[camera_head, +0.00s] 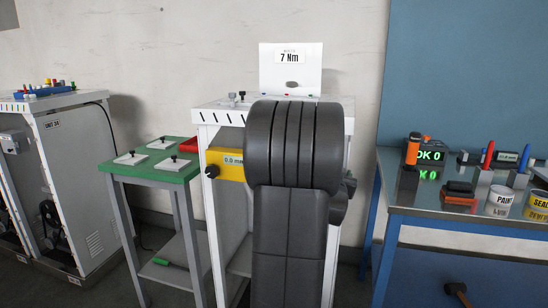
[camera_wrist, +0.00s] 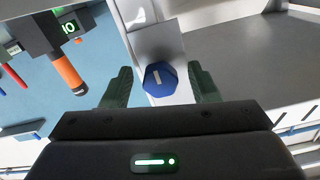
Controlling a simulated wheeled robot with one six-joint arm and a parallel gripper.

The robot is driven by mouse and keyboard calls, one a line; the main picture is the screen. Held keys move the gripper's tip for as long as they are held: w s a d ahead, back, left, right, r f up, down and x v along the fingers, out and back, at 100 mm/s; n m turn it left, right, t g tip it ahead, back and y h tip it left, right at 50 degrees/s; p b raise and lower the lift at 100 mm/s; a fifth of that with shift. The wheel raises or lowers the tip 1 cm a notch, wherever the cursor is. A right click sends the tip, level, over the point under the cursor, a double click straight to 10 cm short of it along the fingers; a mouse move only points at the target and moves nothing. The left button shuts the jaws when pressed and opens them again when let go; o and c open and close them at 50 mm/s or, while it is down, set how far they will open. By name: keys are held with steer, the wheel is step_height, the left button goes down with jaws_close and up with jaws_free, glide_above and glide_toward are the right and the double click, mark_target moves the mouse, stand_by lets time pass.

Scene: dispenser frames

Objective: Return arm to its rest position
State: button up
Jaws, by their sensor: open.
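In the wrist view my gripper (camera_wrist: 162,88) is open, with one dark green finger on each side. A blue knob or cap (camera_wrist: 160,79) with a pale mark on top shows between the fingers. I cannot tell how far below the fingers it is, and no contact is clear. In the head view my dark arm (camera_head: 290,190) stands in front of the white dispenser frame (camera_head: 220,115) and hides much of it. My gripper does not show there.
A green-topped table (camera_head: 120,166) stands left of the frame. A workbench (camera_head: 420,213) at right bears an orange-handled tool (camera_head: 412,150), a green display (camera_head: 430,156) and labelled cans (camera_head: 500,198). Another white unit (camera_head: 75,150) stands far left.

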steer(key=n+p, duration=0.4)
steer(key=p, duration=0.2)
steer(key=shift+d+n, duration=0.1)
steer(key=shift+n, duration=0.2)
stand_by(0.4)
